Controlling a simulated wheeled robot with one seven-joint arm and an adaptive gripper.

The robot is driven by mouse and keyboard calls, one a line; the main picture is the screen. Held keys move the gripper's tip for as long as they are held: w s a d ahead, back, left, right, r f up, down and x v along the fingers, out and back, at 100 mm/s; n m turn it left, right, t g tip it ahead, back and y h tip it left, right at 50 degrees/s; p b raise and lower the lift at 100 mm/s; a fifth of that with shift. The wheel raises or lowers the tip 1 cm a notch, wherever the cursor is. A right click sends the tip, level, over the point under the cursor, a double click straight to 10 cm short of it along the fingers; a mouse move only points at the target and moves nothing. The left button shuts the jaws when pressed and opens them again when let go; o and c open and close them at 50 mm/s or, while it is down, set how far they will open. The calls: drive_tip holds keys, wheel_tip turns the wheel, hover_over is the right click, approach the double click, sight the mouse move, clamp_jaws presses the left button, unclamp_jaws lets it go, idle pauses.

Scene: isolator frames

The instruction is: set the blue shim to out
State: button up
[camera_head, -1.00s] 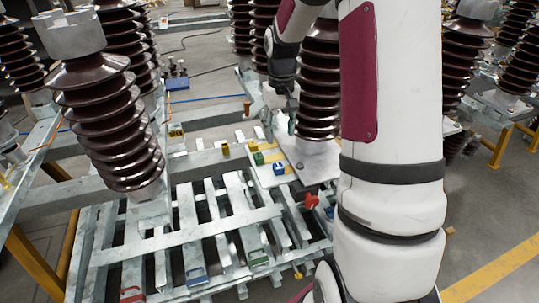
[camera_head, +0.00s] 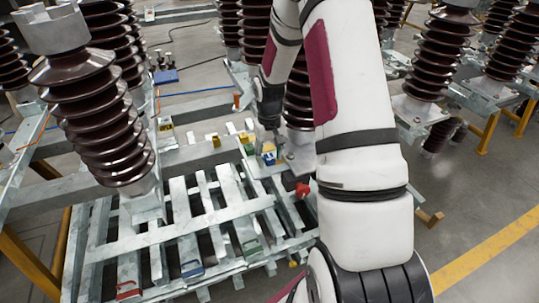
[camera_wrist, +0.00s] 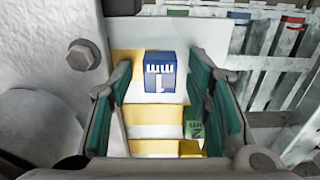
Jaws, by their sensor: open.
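The blue shim (camera_wrist: 160,72) is a small block with white marks on it. It sits on a pale plate and shows between the finger pads in the wrist view. It also shows as a small blue patch (camera_head: 269,156) below the fingers in the head view. My gripper (camera_wrist: 168,100) is open, with a teal pad on each side of the blue shim; I see no clear contact. In the head view my gripper (camera_head: 271,142) is just above the shim and partly hides it. A blue-marked piece (camera_head: 192,268) lies on the front rail of the slatted frame.
Yellow blocks (camera_wrist: 153,131) and a green block (camera_wrist: 195,127) stand close to the shim. A bolt head (camera_wrist: 83,54) is left of the fingers. A red piece (camera_head: 302,189) is at the frame's edge. Tall brown insulators (camera_head: 95,110) stand around the frame.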

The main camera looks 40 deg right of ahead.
sight(255, 167)
drive_tip(key=shift+c, duration=0.6)
clamp_jaws()
drive_tip(key=shift+w+a, duration=0.25)
drive_tip(key=shift+a, duration=0.5)
drive_tip(key=shift+w+a, duration=0.25)
drive_tip(key=shift+a, duration=0.55)
drive_tip(key=shift+w+a, duration=0.25)
drive_tip(key=shift+a, duration=0.5)
drive_tip(key=shift+o, duration=0.6)
unclamp_jaws()
drive_tip(key=shift+a, duration=0.15)
drive_tip(key=shift+r, duration=0.55)
wheel_tip(255, 167, up, 11)
